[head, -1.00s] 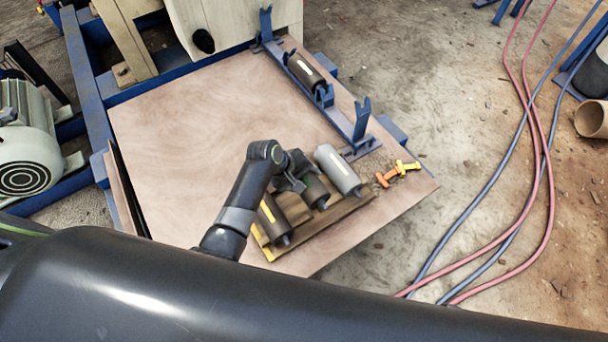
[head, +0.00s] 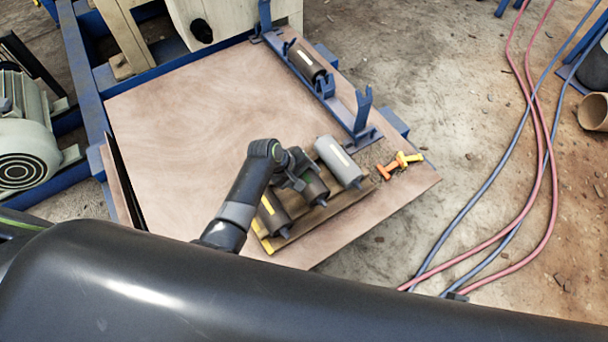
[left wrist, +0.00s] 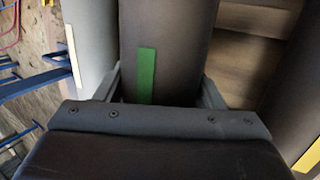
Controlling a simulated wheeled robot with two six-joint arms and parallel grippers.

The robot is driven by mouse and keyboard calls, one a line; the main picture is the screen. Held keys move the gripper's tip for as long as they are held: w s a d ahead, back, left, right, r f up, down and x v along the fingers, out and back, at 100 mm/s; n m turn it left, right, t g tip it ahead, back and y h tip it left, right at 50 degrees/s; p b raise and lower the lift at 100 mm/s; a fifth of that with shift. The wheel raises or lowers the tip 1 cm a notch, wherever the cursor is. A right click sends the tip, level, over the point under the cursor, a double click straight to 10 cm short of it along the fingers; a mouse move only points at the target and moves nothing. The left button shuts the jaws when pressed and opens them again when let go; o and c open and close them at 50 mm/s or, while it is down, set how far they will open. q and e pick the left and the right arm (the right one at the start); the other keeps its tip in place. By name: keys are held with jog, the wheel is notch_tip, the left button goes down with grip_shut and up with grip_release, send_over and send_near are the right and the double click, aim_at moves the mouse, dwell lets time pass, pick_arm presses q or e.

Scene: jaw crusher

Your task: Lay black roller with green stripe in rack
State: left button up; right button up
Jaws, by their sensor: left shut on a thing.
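The black roller with the green stripe (head: 315,188) is in the wooden tray, between the other two rollers. My left gripper (head: 299,178) is shut on it from above. In the left wrist view the roller (left wrist: 168,40) runs between the two fingers, its green stripe (left wrist: 146,75) in plain sight. I cannot tell whether the roller still touches the tray. The blue rack (head: 330,98) stands along the far right of the board, with upright forked brackets. A dark roller with a white stripe (head: 306,62) lies in its far part. My right gripper is not in view.
A grey roller (head: 338,160) and a yellow-striped roller (head: 274,214) lie on either side in the tray (head: 330,213). Orange and yellow pieces (head: 398,164) lie near the board's right corner. The board (head: 190,120) is clear at left and centre.

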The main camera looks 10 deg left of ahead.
pick_arm(q)
jog(key=shift+r+p, duration=0.15)
jog(key=shift+p, duration=0.25)
dwell(0.8)
jog(key=shift+p, duration=0.7)
dwell(0.5)
jog(key=shift+w+f+b, duration=0.1)
jog(key=shift+f+b, duration=0.55)
jog(key=shift+f, duration=0.5)
jog(key=o, duration=1.6)
jog(key=shift+o, duration=0.6)
jog(key=shift+s+f, duration=0.1)
jog(key=shift+s, duration=0.1)
